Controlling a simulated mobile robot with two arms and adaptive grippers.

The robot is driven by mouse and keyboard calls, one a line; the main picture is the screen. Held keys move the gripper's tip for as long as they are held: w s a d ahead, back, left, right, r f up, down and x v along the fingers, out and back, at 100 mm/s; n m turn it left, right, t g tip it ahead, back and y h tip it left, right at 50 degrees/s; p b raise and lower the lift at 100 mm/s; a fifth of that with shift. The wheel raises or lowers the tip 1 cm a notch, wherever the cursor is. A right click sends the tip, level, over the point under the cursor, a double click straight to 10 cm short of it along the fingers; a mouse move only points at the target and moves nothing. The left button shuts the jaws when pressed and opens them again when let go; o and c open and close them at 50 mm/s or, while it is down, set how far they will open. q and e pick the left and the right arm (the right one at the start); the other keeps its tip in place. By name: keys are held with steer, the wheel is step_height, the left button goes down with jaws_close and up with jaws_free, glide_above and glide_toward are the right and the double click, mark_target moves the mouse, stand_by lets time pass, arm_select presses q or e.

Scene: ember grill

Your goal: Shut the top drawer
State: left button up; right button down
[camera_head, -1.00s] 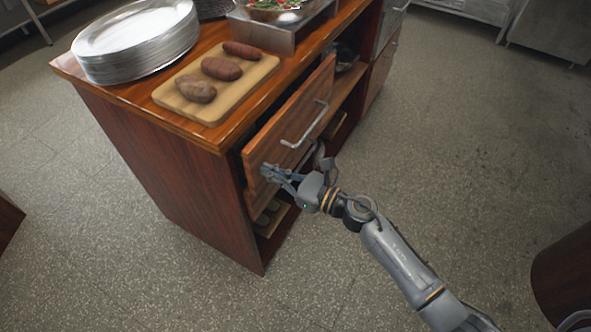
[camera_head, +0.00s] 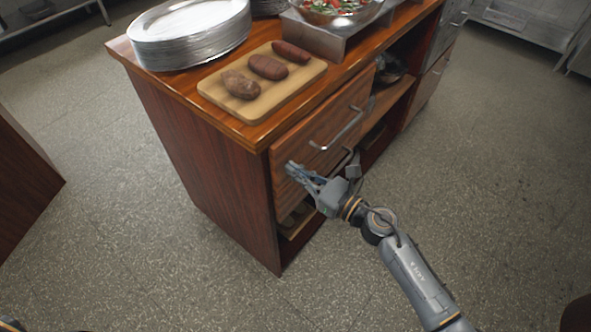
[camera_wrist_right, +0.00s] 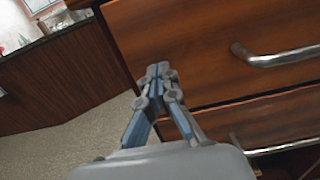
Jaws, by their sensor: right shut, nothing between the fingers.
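The top drawer (camera_head: 326,124) is a wooden front with a metal bar handle (camera_head: 339,130), set under the counter top at its right-facing side. Its front looks close to flush with the cabinet, though a slight gap is hard to judge. My right gripper (camera_head: 291,167) is shut and empty, with its fingertips at the lower left part of the drawer front. In the right wrist view the fingertips (camera_wrist_right: 158,70) lie against or just before the drawer front (camera_wrist_right: 205,45), left of the handle (camera_wrist_right: 280,57); contact is hard to tell. My left gripper is not in view.
A second handle shows below the top drawer in the right wrist view (camera_wrist_right: 285,147). On the counter (camera_head: 262,131) are a board (camera_head: 225,99) with three sweet potatoes, stacked plates (camera_head: 190,36) and a salad bowl (camera_head: 338,10). Open shelves lie right of the drawer. The floor around is clear.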

steer(key=v, duration=1.2)
steer(key=w+d+f+m+t+h+p, duration=0.25)
steer(key=d+f+m+h, duration=0.4)
steer(key=f+m, duration=0.65)
steer(key=s+d+f+m+g+h+p, duration=0.1)
steer(key=s+d+f+m+h, duration=0.25)
steer(key=f+m, duration=0.4)
steer(key=s+d+f+m+g+h, duration=0.1)
steer(key=s+d+f+m+h, duration=0.15)
steer(key=d+f+m, duration=0.4)
steer(key=s+d+f+m+g+h+p, duration=0.2)
steer(key=s+f+m+g, duration=0.2)
steer(key=s+f+m, duration=0.85)
steer(key=s+f+m+g, duration=0.2)
steer(key=s, duration=0.9)
steer(key=s+f+m+g, duration=0.3)
steer(key=s, duration=0.7)
steer(key=shift+s+a, duration=0.3)
steer(key=shift+s, duration=0.05)
